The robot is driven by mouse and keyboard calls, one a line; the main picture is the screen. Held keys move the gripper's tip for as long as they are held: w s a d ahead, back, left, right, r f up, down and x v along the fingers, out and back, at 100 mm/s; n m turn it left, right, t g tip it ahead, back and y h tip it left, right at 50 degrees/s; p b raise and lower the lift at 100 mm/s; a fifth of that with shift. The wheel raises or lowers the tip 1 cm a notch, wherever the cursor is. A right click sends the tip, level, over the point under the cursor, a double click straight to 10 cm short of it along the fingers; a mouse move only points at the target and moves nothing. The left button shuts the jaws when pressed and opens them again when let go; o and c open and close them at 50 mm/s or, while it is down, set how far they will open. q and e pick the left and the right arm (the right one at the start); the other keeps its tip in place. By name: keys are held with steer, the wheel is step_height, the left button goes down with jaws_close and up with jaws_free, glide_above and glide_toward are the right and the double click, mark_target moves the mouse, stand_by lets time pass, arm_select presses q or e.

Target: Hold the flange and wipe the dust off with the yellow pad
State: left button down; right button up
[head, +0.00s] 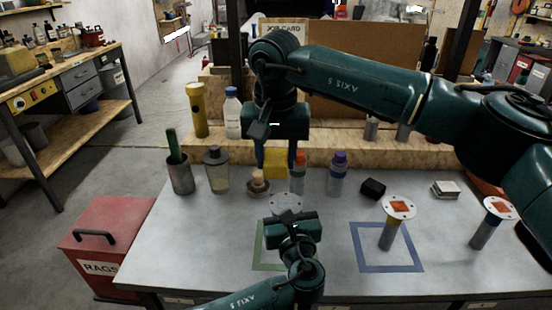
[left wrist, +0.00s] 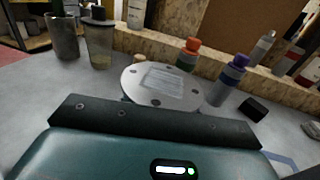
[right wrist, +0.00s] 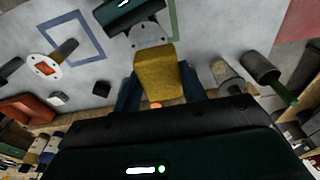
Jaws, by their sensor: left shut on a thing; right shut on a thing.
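The flange (head: 286,202) is a grey disc with bolt holes, face up above the green square outline (head: 259,247). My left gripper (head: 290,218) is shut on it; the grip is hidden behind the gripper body. In the left wrist view the flange face (left wrist: 133,81) carries a pale, greyish rectangular patch (left wrist: 163,80). My right gripper (head: 276,168) is shut on the yellow pad (head: 276,160) and holds it above and behind the flange, apart from it in the head view. In the right wrist view the pad (right wrist: 158,75) hangs between the fingers, with the flange (right wrist: 150,38) just beyond.
A flange with an orange patch (head: 399,208) stands on a post in the blue square outline (head: 372,268); another (head: 500,207) stands farther right.

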arm_select(q)
steer(key=c, duration=1)
jaws_free()
steer(key=v, duration=1.2)
